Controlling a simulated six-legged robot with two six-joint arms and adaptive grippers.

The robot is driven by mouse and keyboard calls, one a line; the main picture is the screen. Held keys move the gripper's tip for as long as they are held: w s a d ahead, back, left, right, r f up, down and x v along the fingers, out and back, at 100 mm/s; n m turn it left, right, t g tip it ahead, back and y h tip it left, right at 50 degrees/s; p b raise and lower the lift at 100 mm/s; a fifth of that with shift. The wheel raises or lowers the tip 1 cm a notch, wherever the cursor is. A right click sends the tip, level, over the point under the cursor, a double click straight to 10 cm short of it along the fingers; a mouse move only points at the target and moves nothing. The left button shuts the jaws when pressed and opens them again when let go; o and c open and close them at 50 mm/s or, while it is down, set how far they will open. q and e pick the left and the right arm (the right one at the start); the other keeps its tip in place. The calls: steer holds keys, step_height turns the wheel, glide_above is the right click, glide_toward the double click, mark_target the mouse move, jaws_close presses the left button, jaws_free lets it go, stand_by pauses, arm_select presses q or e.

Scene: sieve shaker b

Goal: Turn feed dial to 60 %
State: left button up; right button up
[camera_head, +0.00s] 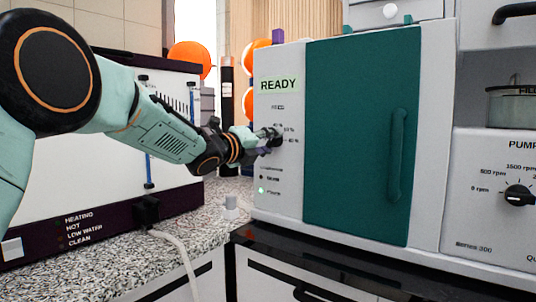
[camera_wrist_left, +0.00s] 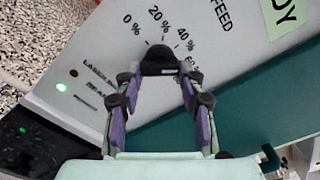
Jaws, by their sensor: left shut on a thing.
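The sieve shaker (camera_head: 277,215) is a white cabinet with a large green door and a "READY" display. Its feed dial (camera_wrist_left: 160,60) is a black knob with a scale from 0 % through 20 % and 40 % to higher marks partly hidden by a finger. In the head view the dial (camera_head: 277,138) is partly covered by the gripper. My left gripper (camera_wrist_left: 161,80) has its purple-padded fingers on both sides of the dial, closed on it. In the head view the left gripper (camera_head: 266,140) reaches the panel from the left.
A green lamp (camera_wrist_left: 60,87) is lit low on the panel. A white-fronted water bath unit (camera_head: 100,190) stands at left and a pump with a black knob (camera_head: 518,195) at right. The speckled counter (camera_head: 215,225) is mostly clear, with a pale cable across it.

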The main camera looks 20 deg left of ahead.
arm_select(q)
steer(key=shift+m+b, duration=0.7)
steer(key=shift+m, duration=0.1)
steer(key=shift+r, duration=0.1)
steer(key=o, duration=1.2)
steer(key=shift+c, duration=0.2)
steer(key=shift+a, duration=0.1)
steer(key=v, duration=1.2)
